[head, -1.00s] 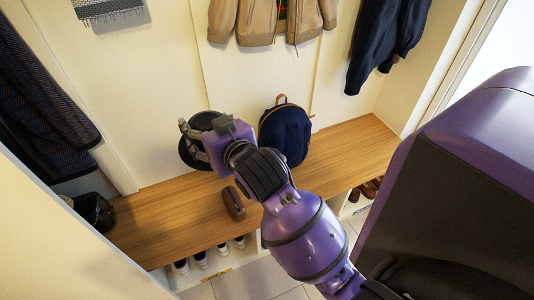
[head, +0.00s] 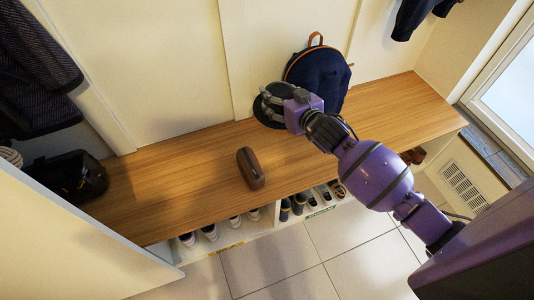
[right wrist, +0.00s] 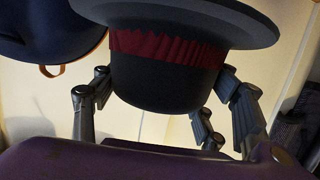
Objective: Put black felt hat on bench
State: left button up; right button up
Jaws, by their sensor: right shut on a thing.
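The black felt hat (right wrist: 165,85) has a dark red band and shows large in the right wrist view, its crown between the fingers of my right gripper (right wrist: 170,110). In the head view the hat (head: 264,112) is partly hidden by my right gripper (head: 276,98), which is shut on it. It appears over the back part of the wooden bench (head: 200,180), just left of the backpack. I cannot tell whether it touches the bench. My left gripper is not in view.
A navy backpack (head: 318,76) stands at the back of the bench. A brown case (head: 250,168) lies mid-bench, and a black bag (head: 75,176) sits at the left end. Shoes (head: 210,232) fill cubbies below. The bench is clear on the right and between case and bag.

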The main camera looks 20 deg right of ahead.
notch_tip(320, 180, down, 23)
jog(key=b, duration=0.5)
jog(key=shift+r, duration=0.2)
notch_tip(320, 180, down, 4)
jog(key=shift+f+b, duration=0.1)
jog(key=shift+b, duration=0.95)
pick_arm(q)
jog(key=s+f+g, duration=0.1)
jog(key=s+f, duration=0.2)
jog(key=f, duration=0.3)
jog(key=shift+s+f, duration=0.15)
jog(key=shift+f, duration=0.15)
pick_arm(e)
jog(key=shift+r, duration=0.2)
jog(key=o, duration=1.2)
jog(key=shift+s, duration=0.1)
